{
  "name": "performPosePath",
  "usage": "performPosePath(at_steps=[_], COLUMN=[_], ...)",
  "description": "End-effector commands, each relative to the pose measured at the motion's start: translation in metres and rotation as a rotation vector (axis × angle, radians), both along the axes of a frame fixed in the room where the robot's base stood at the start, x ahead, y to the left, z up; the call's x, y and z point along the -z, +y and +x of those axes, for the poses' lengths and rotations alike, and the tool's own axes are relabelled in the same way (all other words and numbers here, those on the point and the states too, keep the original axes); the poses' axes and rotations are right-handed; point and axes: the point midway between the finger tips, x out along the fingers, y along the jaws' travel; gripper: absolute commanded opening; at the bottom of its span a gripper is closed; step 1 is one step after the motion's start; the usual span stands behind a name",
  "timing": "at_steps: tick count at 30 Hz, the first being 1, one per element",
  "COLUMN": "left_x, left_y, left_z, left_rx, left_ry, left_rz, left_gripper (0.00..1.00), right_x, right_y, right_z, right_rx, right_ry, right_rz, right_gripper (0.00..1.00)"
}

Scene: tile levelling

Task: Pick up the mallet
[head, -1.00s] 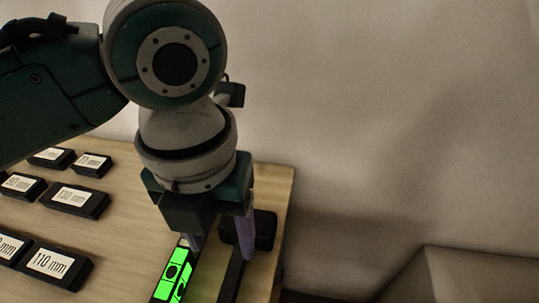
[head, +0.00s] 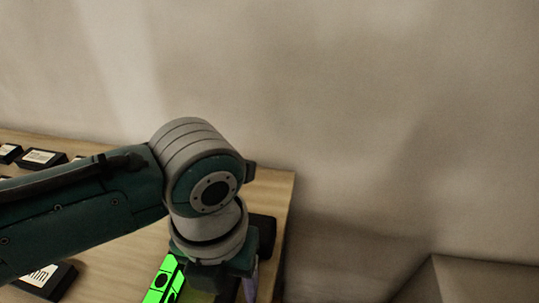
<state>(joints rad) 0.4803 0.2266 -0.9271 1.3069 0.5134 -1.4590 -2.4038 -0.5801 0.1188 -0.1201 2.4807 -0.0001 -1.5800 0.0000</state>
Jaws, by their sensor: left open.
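The mallet (head: 264,229) is a dark tool near the right edge of the wooden table. Part of its black head shows just right of my left gripper; its handle is hidden behind the gripper or below the picture. My left gripper (head: 228,289) is open and low over the table, at the mallet. One purple finger shows at the bottom edge, on the near side of the head; the other is hidden. Whether the fingers touch the mallet cannot be seen. My right gripper is not in view.
A bright green level (head: 164,282) lies close on the left of the gripper. Black labelled blocks (head: 42,159) stand on the table (head: 115,148) at the left, another (head: 45,283) at the lower left. A pale wall rises behind. The table ends just right of the mallet.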

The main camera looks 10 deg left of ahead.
Motion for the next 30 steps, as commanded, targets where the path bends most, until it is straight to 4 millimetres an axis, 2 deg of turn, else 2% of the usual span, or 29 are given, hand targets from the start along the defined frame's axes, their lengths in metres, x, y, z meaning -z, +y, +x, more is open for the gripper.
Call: performPosePath(at_steps=[3,19,30], left_x=[-0.0005,-0.0007,-0.0008], left_y=[-0.0001,0.0,0.0], left_z=[-0.0001,-0.0001,-0.0001], left_rx=[0.0,0.0,0.0], left_ry=[0.0,0.001,0.001], left_rz=[0.0,0.0,0.0], left_gripper=[0.6,0.01,0.0], right_x=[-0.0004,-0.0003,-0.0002], right_y=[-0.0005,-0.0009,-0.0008], right_z=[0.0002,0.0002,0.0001], right_rx=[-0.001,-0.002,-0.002], right_ry=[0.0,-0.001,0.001], right_rz=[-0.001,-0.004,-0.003], right_gripper=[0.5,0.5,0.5])
